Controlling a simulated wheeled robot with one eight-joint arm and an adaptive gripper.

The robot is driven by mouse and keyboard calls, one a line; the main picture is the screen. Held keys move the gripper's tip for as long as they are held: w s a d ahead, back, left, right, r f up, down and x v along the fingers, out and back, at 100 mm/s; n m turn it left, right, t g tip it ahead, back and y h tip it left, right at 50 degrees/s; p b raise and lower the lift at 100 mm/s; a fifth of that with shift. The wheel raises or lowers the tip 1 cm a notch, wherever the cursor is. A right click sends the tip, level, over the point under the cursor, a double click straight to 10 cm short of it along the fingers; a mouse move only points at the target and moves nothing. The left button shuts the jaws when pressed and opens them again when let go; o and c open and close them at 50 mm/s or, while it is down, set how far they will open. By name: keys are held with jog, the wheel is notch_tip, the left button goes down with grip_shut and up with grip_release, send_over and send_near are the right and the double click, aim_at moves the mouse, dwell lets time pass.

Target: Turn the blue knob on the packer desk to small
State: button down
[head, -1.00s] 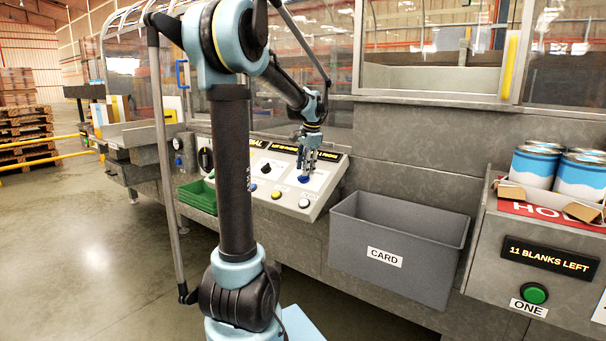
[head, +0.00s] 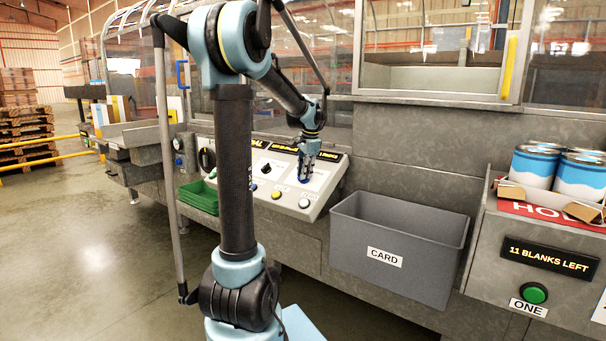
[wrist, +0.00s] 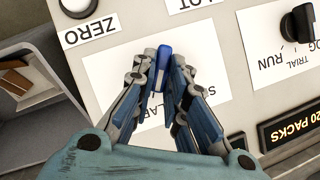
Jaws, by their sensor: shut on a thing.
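The blue knob (wrist: 163,62) shows in the wrist view between my fingertips, over a white label card (wrist: 215,75) on the packer desk panel. The card's print is upside down and partly covered by my fingers; letters of "LAR" and an "S" show. The knob's far end sticks out past the fingertips. My gripper (wrist: 160,75) is shut on the knob. In the head view my gripper (head: 307,172) reaches down onto the sloped desk panel (head: 322,200), and the knob is mostly hidden there by the fingers.
A black knob (wrist: 297,27) marked TRIAL and RUN and a white button (wrist: 76,6) marked ZERO sit on the same panel. A grey CARD bin (head: 425,232) stands right of the desk, and a green crate (head: 199,197) lies left of it.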

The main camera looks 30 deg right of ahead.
jog(key=shift+w+a+f+n, duration=0.1)
jog(key=shift+n, duration=0.2)
jog(key=n+g, duration=0.1)
jog(key=n, duration=0.1)
jog(key=n+g, duration=0.1)
jog(key=n, duration=0.1)
jog(key=shift+w+a+n+g, duration=0.1)
jog(key=shift+w+n+g, duration=0.2)
jog(key=shift+w+n, duration=0.1)
jog(key=n+g+h, duration=0.1)
jog(key=n, duration=0.1)
jog(key=n+g, duration=0.1)
jog(key=n, duration=0.2)
jog(key=shift+w+a+h, duration=0.15)
jog(key=shift+a+h, duration=0.05)
jog(key=shift+h, duration=0.2)
jog(key=c, duration=1.6)
grip_release()
jog(key=shift+f, duration=0.1)
jog(key=shift+w+r, duration=0.1)
jog(key=shift+r, duration=0.1)
jog(key=v, duration=1.1)
jog(key=shift+w+r, duration=0.2)
jog(key=shift+r, duration=0.05)
